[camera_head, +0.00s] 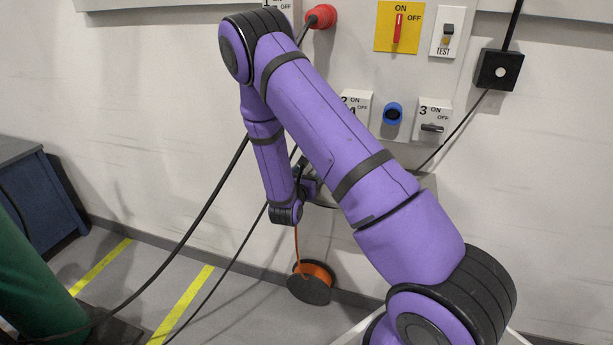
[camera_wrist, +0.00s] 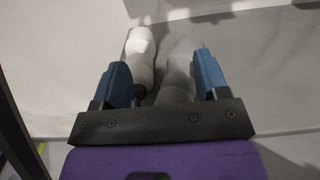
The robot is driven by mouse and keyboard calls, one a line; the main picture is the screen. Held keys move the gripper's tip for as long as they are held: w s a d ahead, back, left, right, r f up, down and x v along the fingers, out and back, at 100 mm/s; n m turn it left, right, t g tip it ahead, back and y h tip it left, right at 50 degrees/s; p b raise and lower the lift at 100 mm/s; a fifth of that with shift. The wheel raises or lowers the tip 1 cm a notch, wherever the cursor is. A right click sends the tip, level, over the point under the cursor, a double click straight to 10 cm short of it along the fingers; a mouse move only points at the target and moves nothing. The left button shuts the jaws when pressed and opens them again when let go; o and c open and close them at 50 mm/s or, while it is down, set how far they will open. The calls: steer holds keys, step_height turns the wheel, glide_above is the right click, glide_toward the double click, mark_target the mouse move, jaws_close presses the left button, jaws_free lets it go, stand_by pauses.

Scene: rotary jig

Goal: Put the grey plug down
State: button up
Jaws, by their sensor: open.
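My gripper (camera_wrist: 170,82) is open, with its two blue fingers apart over a pale surface in the wrist view. A pale grey plug (camera_wrist: 141,58) with a dark end lies between the fingers, close to the left one. A darker grey, plug-like shape beside it reaches towards the right finger; I cannot tell whether it is a shadow or a second plug. In the head view my arm hides most of the gripper and the plug. The gripper is low by the wall there, near a shelf or tray edge (camera_head: 428,182).
The wall panel holds a red socket (camera_head: 321,16), a blue socket (camera_head: 393,113), a red-handled switch (camera_head: 398,28) and a switch marked 3 (camera_head: 432,120). Black cables hang across the left. An orange cable reel (camera_head: 311,283) is on the floor. A blue cabinet (camera_head: 40,195) stands left.

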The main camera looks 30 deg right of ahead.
steer(key=shift+r, duration=0.35)
steer(key=v, duration=1.2)
stand_by(0.4)
